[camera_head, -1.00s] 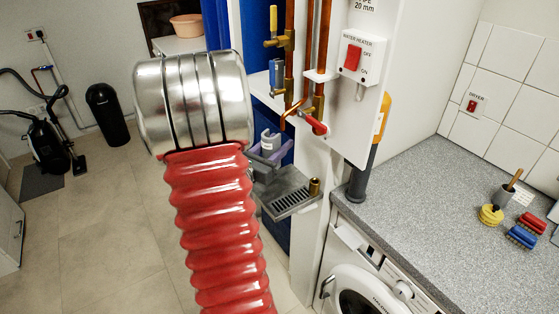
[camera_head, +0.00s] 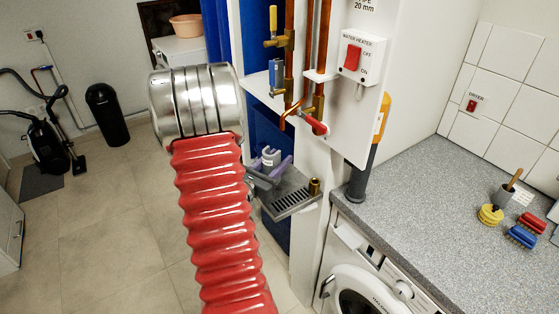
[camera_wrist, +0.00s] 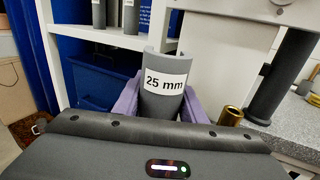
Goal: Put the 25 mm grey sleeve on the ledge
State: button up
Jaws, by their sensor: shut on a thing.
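The grey sleeve (camera_wrist: 160,106) is an open half-tube with a white "25 mm" label, upright in the wrist view. My gripper's purple fingers (camera_wrist: 158,112) are shut on it, one on each side. In the head view the sleeve (camera_head: 270,157) and my gripper (camera_head: 268,172) show small, just right of my red arm cover. They are at the back left of the grey ledge (camera_head: 303,201), which has a slotted grate. I cannot tell whether the sleeve's bottom touches the ledge; its lower end is hidden.
A brass fitting (camera_head: 314,187) stands at the ledge's right end, and right of the sleeve in the wrist view (camera_wrist: 230,115). Copper pipes with a red-handled valve (camera_head: 314,124) hang above. More grey sleeves (camera_wrist: 131,16) stand on a white shelf behind. A grey-and-yellow pole stands right.

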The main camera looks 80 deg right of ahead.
aim_at(267, 173)
jog(key=shift+s+d+f, duration=0.1)
jog(key=shift+d+f, duration=0.05)
jog(key=shift+f, duration=0.4)
jog(key=shift+f, duration=0.1)
jog(key=o, duration=1.1)
jog(key=v, duration=1.2)
